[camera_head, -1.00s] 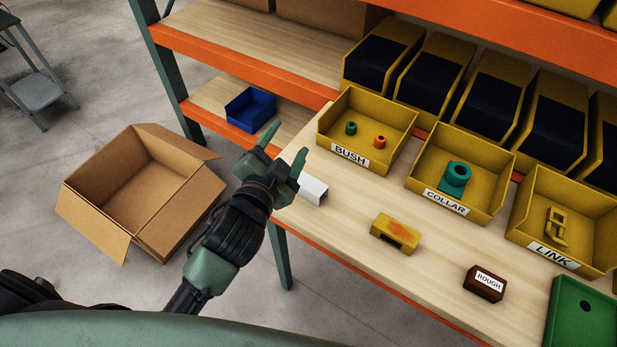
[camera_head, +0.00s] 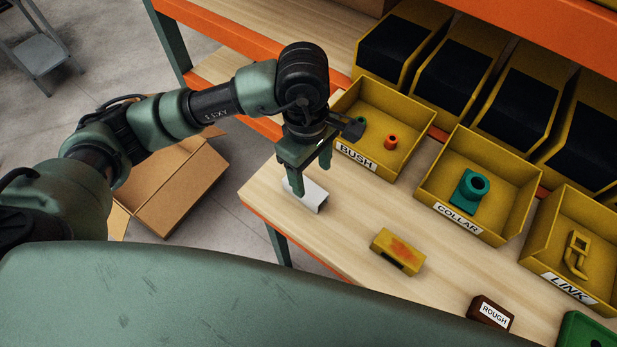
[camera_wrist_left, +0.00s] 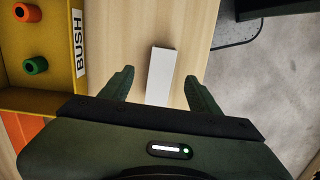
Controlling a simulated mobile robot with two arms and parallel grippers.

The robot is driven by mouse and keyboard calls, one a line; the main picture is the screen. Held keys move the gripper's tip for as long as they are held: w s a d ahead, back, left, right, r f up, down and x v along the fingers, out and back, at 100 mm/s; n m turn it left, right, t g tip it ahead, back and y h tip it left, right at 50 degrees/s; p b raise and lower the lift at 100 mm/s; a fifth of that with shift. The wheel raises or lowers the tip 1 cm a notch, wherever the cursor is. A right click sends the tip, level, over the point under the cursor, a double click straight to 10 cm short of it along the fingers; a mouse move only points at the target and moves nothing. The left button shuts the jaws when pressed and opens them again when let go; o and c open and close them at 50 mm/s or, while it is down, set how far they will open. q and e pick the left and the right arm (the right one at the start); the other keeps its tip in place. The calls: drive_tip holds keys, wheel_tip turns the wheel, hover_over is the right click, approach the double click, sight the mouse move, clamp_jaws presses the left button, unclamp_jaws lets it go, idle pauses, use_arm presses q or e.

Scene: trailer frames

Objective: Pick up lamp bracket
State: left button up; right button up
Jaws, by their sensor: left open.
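A small white channel-shaped piece (camera_head: 314,197), which may be the lamp bracket, lies on the wooden shelf near its left end. My left gripper (camera_head: 310,176) points down above it, open. In the left wrist view the white piece (camera_wrist_left: 160,72) shows between the two spread fingers of the left gripper (camera_wrist_left: 159,76), touching neither that I can see. A worn yellow block (camera_head: 397,251) with a dark slot lies farther right on the shelf. No label tells which piece is the lamp bracket. My right gripper is not in view.
Yellow bins labelled BUSH (camera_head: 400,104), COLLAR (camera_head: 520,172) and LINK (camera_head: 597,232) stand behind, holding small parts. A brown ROUGH block (camera_head: 489,313) and a green item (camera_head: 585,330) lie at the lower right. An open cardboard box (camera_head: 180,190) stands on the floor.

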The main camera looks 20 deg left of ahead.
use_arm(q)
drive_tip(key=shift+w+a+f+y, duration=0.1)
drive_tip(key=shift+w+a+y, duration=0.25)
drive_tip(key=shift+a, duration=0.35)
drive_tip(key=shift+a+f, duration=0.15)
drive_tip(key=shift+f, duration=0.2)
drive_tip(key=shift+s+f+p, duration=0.2)
drive_tip(key=shift+f+p, duration=0.35)
drive_tip(key=shift+f, duration=0.35)
wheel_tip(320, 180, down, 4)
drive_tip(key=shift+r+p, duration=0.15)
drive_tip(key=shift+p, duration=0.65)
drive_tip(key=shift+f, duration=0.6)
clamp_jaws()
